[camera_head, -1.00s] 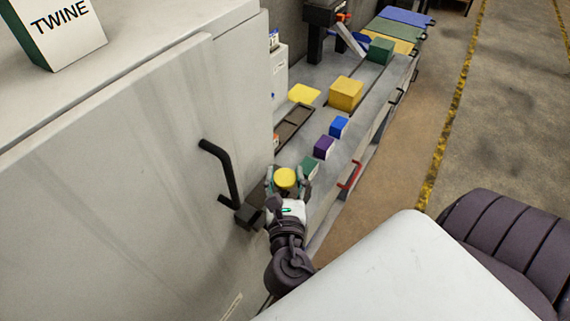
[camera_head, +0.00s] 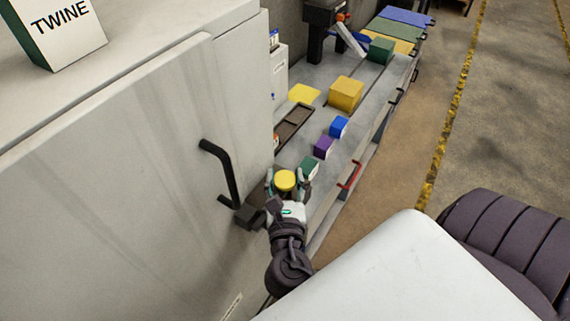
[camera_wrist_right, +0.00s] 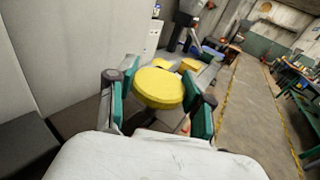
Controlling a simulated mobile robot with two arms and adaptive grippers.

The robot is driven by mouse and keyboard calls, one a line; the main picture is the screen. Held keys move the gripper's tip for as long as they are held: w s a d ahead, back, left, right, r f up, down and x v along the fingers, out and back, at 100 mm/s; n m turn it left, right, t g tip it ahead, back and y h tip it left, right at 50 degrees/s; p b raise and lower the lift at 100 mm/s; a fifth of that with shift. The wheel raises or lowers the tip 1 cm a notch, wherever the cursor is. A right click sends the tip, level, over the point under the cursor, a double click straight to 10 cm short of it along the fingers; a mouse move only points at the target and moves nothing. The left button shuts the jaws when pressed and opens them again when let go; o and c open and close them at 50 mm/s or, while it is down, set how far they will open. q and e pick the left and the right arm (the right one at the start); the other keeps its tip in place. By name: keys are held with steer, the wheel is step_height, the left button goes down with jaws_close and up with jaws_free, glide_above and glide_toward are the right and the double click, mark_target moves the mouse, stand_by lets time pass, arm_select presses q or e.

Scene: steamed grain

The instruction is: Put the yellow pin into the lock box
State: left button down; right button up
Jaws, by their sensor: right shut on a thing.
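The yellow pin (camera_head: 285,180) shows its round yellow head between the fingers of my right gripper (camera_head: 286,186). In the right wrist view the pin's flat head (camera_wrist_right: 158,88) sits between the two green finger pads of the gripper (camera_wrist_right: 158,102), which is shut on it. The pin's lower part is hidden. A dark box (camera_head: 249,217) sticks out of the cabinet front just left of the gripper; it also shows at the left of the right wrist view (camera_wrist_right: 24,143). I cannot tell for sure whether it is the lock box. My left gripper is out of view.
A grey cabinet (camera_head: 110,170) with a black handle (camera_head: 222,170) stands close on the left. A long bench (camera_head: 350,125) runs beyond the gripper with green, purple (camera_head: 323,147), blue (camera_head: 338,127) and yellow blocks (camera_head: 345,93) and a dark tray (camera_head: 294,124).

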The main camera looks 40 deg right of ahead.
steer(key=shift+f, duration=0.45)
steer(key=o, duration=1)
steer(key=shift+s, duration=0.1)
steer(key=shift+v, duration=5.5)
steer(key=shift+f, duration=0.1)
